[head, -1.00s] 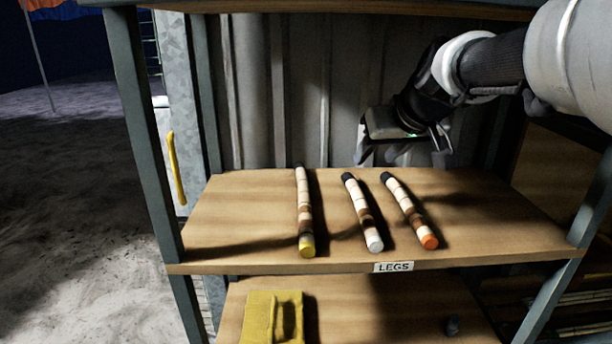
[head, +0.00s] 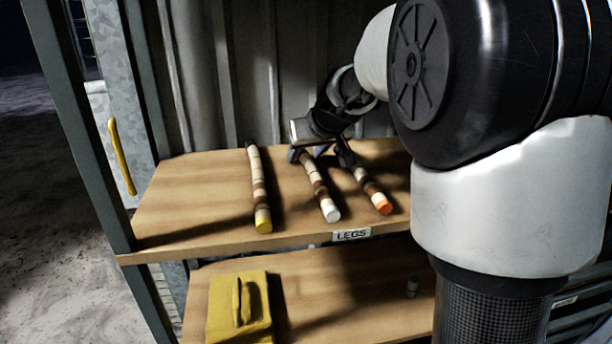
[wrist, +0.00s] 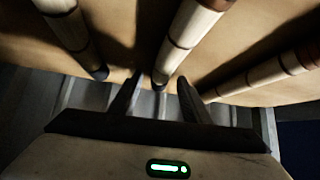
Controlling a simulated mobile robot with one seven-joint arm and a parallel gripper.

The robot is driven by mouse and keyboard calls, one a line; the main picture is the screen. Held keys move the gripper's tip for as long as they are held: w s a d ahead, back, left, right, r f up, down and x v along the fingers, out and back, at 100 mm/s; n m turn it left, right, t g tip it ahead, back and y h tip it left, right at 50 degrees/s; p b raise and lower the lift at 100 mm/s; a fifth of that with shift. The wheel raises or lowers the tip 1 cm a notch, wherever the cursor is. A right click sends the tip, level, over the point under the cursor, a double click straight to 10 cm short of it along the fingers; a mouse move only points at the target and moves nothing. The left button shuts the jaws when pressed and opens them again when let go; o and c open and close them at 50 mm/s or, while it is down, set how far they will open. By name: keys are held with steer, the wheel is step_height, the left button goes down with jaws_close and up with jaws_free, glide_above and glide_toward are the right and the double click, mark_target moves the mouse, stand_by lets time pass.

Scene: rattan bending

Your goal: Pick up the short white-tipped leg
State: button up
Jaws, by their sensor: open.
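The white-tipped leg (head: 320,190) lies on the upper shelf between two others, its white end toward the front edge. It has pale and brown bands. My gripper (head: 320,157) is open over its back end, one finger on each side. In the wrist view, the dark end of this leg (wrist: 185,38) shows between my two fingertips (wrist: 158,95), and nothing is gripped. Whether the fingers touch the shelf, I cannot tell.
A yellow-tipped leg (head: 258,190) lies to the left, and an orange-tipped leg (head: 372,190) lies close on the right, near my right finger. The shelf (head: 190,195) carries a "LEGS" label (head: 351,234). A yellow handled block (head: 240,305) sits on the shelf below. A corrugated wall stands behind.

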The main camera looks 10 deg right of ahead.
steer(key=shift+c, duration=0.5)
jaws_close()
steer(key=shift+r, duration=0.1)
